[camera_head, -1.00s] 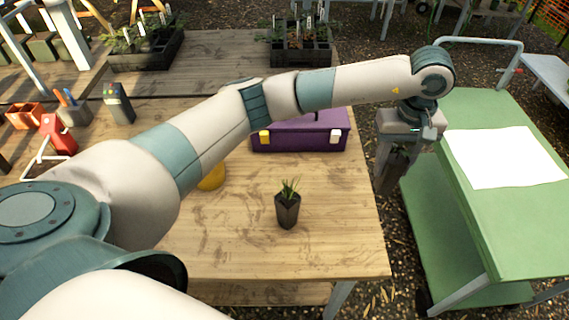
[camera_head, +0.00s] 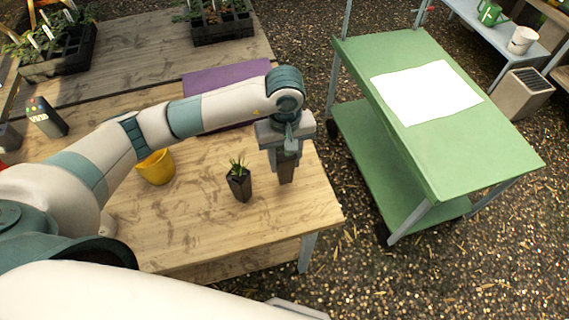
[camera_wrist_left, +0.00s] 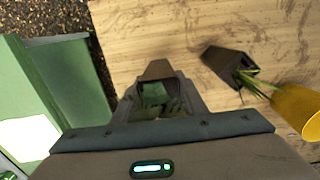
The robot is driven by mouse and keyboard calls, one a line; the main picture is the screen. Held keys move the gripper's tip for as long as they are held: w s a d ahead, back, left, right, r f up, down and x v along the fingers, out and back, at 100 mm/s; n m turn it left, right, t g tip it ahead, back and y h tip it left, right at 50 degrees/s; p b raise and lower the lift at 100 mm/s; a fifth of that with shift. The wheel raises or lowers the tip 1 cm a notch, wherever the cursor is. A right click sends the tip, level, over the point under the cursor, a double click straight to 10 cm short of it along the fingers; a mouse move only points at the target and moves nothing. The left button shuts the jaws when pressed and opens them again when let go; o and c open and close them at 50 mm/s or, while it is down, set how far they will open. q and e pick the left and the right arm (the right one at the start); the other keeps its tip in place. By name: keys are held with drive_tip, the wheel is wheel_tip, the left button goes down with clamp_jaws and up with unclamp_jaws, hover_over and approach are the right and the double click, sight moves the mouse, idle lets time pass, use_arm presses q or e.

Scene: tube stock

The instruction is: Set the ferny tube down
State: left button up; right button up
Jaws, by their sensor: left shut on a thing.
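My left gripper (camera_head: 286,160) points down over the right end of the wooden bench (camera_head: 215,235), shut on the dark ferny tube (camera_head: 287,172). Fingers and wrist hide most of this tube in the head view. In the left wrist view, green foliage (camera_wrist_left: 165,104) shows between the fingers. I cannot tell whether the tube's base touches the wood. A second dark tube with a grassy plant (camera_head: 239,186) stands upright on the bench, just left of my gripper and apart from it. It also shows in the left wrist view (camera_wrist_left: 226,64). My right gripper is out of view.
A yellow pot (camera_head: 157,167) stands left of the grassy tube. A green trolley (camera_head: 440,150) with a white sheet (camera_head: 427,92) stands to the right, across a gap. The bench front is clear.

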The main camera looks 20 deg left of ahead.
sight(284, 169)
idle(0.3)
use_arm(q)
wheel_tip(284, 169, down, 3)
drive_tip(key=shift+s+r+p, duration=0.1)
drive_tip(key=shift+p, duration=0.9)
drive_tip(key=shift+f, duration=0.6)
drive_tip(key=shift+f, duration=0.15)
drive_tip(key=o, duration=1.2)
drive_tip(key=shift+c, duration=0.2)
